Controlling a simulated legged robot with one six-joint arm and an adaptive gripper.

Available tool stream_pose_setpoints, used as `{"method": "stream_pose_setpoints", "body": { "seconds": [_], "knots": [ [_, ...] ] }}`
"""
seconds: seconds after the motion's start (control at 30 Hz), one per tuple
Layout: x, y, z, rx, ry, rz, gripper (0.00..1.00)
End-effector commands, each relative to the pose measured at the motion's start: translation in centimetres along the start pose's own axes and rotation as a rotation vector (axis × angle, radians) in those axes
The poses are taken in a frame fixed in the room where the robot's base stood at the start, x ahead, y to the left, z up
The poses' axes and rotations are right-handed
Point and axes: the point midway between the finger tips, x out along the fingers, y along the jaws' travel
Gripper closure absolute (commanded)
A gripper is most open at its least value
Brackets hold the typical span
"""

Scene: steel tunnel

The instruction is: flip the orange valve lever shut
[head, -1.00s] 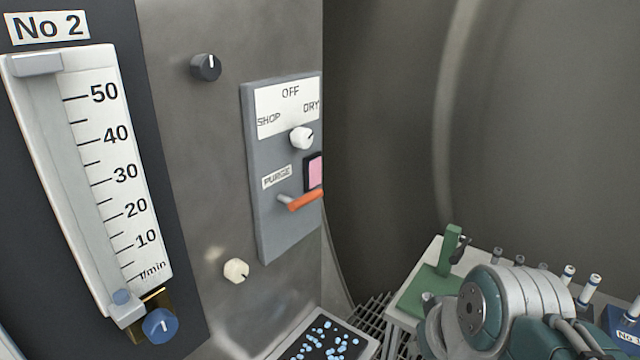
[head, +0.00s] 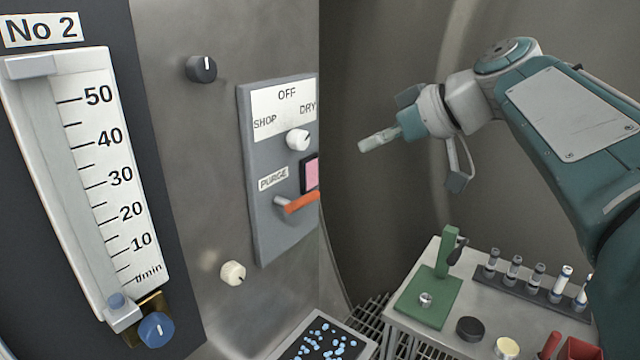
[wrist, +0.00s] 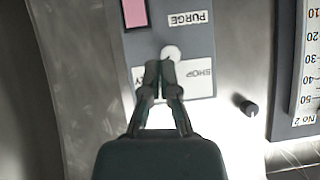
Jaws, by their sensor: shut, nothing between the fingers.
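The orange valve lever (head: 300,203) sits under the PURGE label on the grey switch panel (head: 262,222). It points right, nearly level, from a small pale pivot. My gripper (head: 364,145) is shut and empty, to the right of the panel and higher than the lever, apart from it in the head view. In the wrist view, which is upside down, the shut fingertips (wrist: 160,66) appear in front of the white selector knob (wrist: 171,51). The PURGE label (wrist: 187,19) shows there, but the lever is out of frame.
A pink square button (head: 312,174) is just above the lever. A flowmeter (head: 95,190) with a blue knob (head: 157,329) is at left. Below right, a bench (head: 437,338) holds a green stand (head: 430,295) and a vial rack (head: 528,285). Open space lies between panel and arm.

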Motion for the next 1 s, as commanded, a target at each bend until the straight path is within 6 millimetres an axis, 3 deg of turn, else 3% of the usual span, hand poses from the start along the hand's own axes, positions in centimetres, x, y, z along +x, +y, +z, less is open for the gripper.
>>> {"method": "stream_pose_setpoints", "body": {
  "seconds": [0.17,0.67,0.8,1.0],
  "knots": [
    [1.3,-0.1,0.0,0.000,-0.001,-0.003,1.00],
    [10.5,-0.1,0.1,0.001,-0.003,-0.003,1.00],
    [11.8,-0.1,1.8,0.002,-0.003,-0.001,1.00],
    [12.8,0.0,2.8,0.001,-0.001,0.001,1.00]
  ]
}}
